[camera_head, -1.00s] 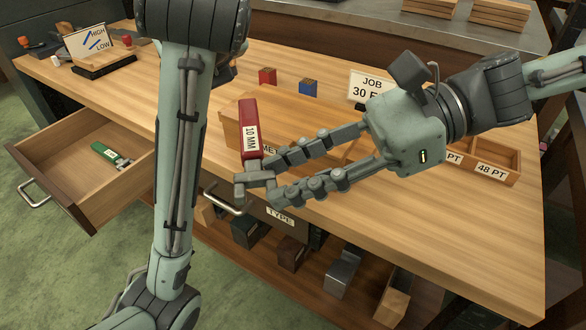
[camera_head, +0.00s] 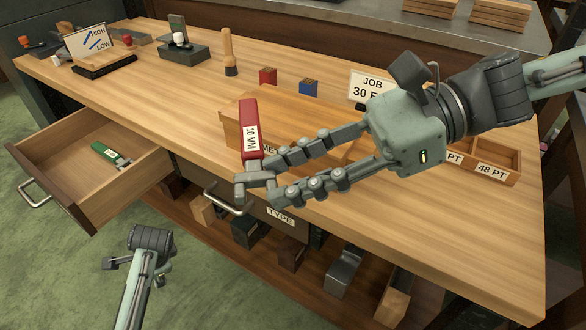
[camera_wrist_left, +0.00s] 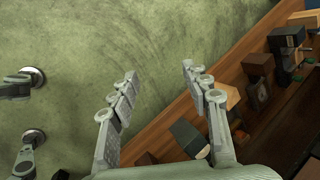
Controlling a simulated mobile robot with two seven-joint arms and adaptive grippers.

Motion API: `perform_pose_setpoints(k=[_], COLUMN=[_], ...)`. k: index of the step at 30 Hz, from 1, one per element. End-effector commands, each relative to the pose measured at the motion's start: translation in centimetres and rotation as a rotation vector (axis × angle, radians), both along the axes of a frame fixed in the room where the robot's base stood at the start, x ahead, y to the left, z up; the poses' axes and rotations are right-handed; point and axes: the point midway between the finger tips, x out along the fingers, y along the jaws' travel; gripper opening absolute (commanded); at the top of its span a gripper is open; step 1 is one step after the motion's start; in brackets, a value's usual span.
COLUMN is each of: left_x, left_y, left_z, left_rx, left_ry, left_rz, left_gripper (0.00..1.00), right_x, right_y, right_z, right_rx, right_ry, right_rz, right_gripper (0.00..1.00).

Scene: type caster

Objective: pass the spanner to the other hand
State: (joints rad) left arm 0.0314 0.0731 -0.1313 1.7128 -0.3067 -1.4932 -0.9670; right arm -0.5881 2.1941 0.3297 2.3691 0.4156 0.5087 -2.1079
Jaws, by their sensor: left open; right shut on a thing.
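The spanner (camera_head: 250,130) has a red handle labelled 10 MM and a grey metal end. It is held upright, handle up, above the front edge of the bench. My right gripper (camera_head: 256,180) is shut on its lower, metal part, and the red handle stands free above the fingers. My left gripper (camera_wrist_left: 158,74) is open and empty in the left wrist view, over the green floor beside the low shelf. In the head view my left arm is low at the lower left, well apart from the spanner.
A green-handled tool (camera_head: 107,152) lies in the open drawer (camera_head: 60,195) at the left. A wooden box (camera_head: 232,132) stands behind the spanner. A wooden mallet-like tool (camera_head: 229,55) and red and blue blocks stand farther back.

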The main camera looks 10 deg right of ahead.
Motion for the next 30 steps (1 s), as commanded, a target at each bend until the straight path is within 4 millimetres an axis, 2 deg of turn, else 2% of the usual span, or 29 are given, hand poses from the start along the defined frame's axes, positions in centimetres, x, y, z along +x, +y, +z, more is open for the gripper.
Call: perform_pose_setpoints(k=[1, 6, 9, 13, 18, 21, 30], left_x=[-2.0, -8.2, -12.2, -16.7, -20.5, -21.5, -21.8], left_y=[0.8, 2.6, 3.1, 2.7, 1.3, 0.8, 0.5], left_z=[-2.4, -9.1, -12.7, -16.3, -18.7, -19.3, -19.4], left_rx=[-0.016, -0.085, -0.139, -0.239, -0.374, -0.420, -0.440], left_ry=[0.017, 0.023, 0.005, -0.042, -0.105, -0.126, -0.135], left_rz=[0.059, 0.280, 0.416, 0.589, 0.768, 0.828, 0.853], left_gripper=[0.48, 0.48, 0.48, 0.48, 0.48, 0.48, 0.48], right_x=[0.0, 0.0, 0.0, 0.0, 0.0, 0.0, 0.0], right_y=[0.0, 0.0, 0.0, 0.0, 0.0, 0.0, 0.0], right_z=[0.0, 0.0, 0.0, 0.0, 0.0, 0.0, 0.0], right_rx=[0.001, 0.001, 0.001, 0.001, 0.001, 0.001, 0.000], right_ry=[-0.001, -0.001, -0.001, -0.001, -0.001, -0.001, -0.001], right_rz=[0.000, 0.000, 0.000, 0.000, 0.000, 0.000, 0.000], right_gripper=[0.00, 0.00, 0.00, 0.00, 0.00, 0.00, 0.00])
